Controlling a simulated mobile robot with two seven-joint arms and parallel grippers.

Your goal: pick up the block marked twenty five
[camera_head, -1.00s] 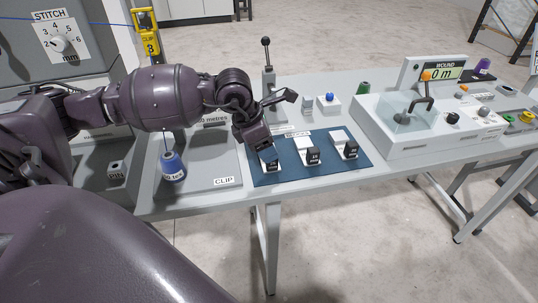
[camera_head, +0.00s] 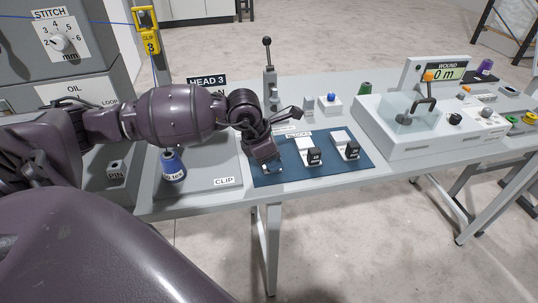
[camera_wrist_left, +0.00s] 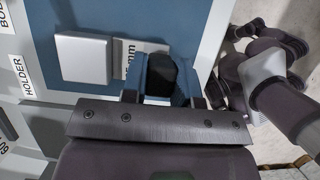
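A dark block (camera_wrist_left: 161,76) is between the two blue-tipped fingers of my left gripper (camera_wrist_left: 160,84) in the left wrist view. I cannot tell whether both fingers press on it. In the head view my left gripper (camera_head: 271,167) is low over the left end of the blue mat (camera_head: 330,173) and hides most of that block. Its marking is not visible. A middle block (camera_head: 315,157) and a right block (camera_head: 351,152), both dark with small light markings too small to read surely, stand on the mat. My right gripper is not in view.
A blue spool (camera_head: 173,166) stands left of the mat on the grey clip tray (camera_head: 228,170). An upright lever (camera_head: 268,65) and a blue-button box (camera_head: 329,104) are behind. The winder console (camera_head: 430,120) stands to the right. The table's front edge is close.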

